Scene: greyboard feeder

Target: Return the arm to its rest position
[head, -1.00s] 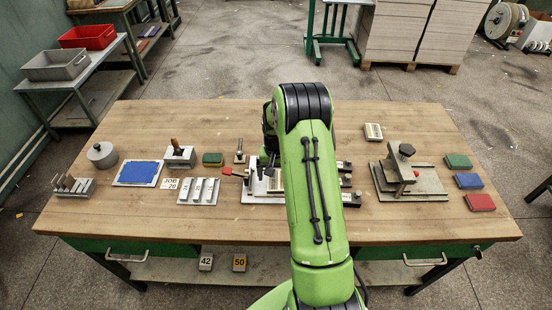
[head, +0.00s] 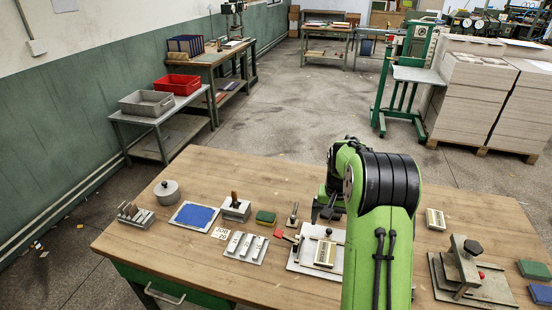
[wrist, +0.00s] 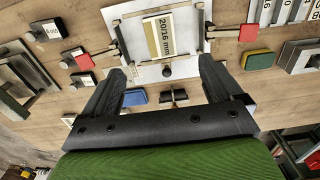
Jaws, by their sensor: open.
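My green arm with its black ribbed joint reaches over the wooden workbench (head: 180,170) in the head view. My gripper (wrist: 161,68) shows in the wrist view as two dark fingers standing wide apart with nothing between them. It hangs over the bench, facing a fixture plate (wrist: 135,70) that bears a block labelled "20/16 mm" (wrist: 165,40). I cannot tell the gap between fingers and fixture. In the head view the same fixture plate (head: 303,262) lies just left of my arm, and the arm's bulk mostly hides the gripper.
Left on the bench are a round grey pot (head: 167,193), a blue pad (head: 195,215), a slotted block (head: 135,217) and a stamp holder (head: 236,209). A clamp press (head: 465,265) stands right of my arm. Red (head: 178,84) and grey bins (head: 147,103) stand on a side table.

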